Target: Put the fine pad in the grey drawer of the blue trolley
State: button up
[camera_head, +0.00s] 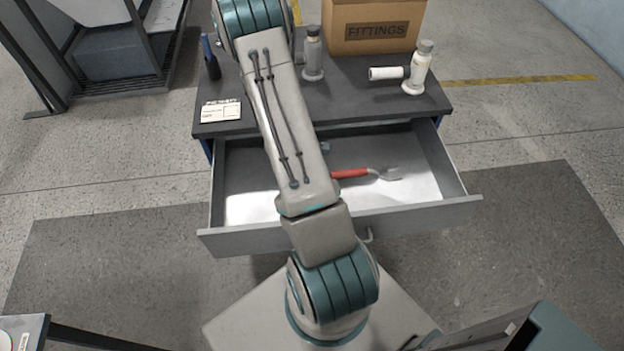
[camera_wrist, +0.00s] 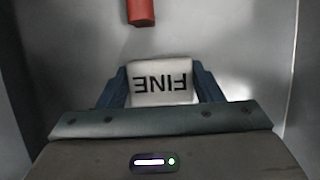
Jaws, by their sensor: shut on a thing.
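The fine pad (camera_wrist: 160,82) is a white block lettered FINE, upside down in the wrist view. My gripper (camera_wrist: 161,88) is shut on it, with a blue finger on each side. The grey drawer (camera_head: 420,217) of the trolley (camera_head: 345,105) is pulled open in the head view. In the wrist view its pale floor (camera_wrist: 75,50) lies beyond the pad, with walls at both sides. I cannot tell whether the pad touches the floor. In the head view my arm hides the pad and most of my gripper; a small blue bit shows beside the arm.
A red-handled tool (camera_head: 362,173) lies in the drawer; its red handle (camera_wrist: 140,12) is ahead of the pad.

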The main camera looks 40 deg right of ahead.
jog(key=o, duration=0.9)
jog(key=w+a+r+m+t+p, duration=0.15)
jog(key=a+r, duration=0.25)
jog(key=r, duration=0.6)
jog(key=w+a+r+m, duration=0.1)
jog(key=a+r+m, duration=0.15)
jog(key=r, duration=0.65)
jog(key=s+a+r+m+t+y, duration=0.1)
jog(key=s+a+r+m, duration=0.1)
jog(key=a+r, duration=0.3)
jog(key=s+a+r+m+t+y, duration=0.1)
jog(key=s+a+r+m, duration=0.2)
jog(key=s+a+r, duration=0.1)
jog(key=s+a+r+m+t+y, duration=0.2)
jog(key=s+a+r, duration=0.2)
jog(key=a+r, duration=0.2)
notch_tip(320, 180, up, 2)
jog(key=shift+s+r+m, duration=0.1)
jog(key=shift+r+m, duration=0.1)
jog(key=shift+m, duration=0.2)
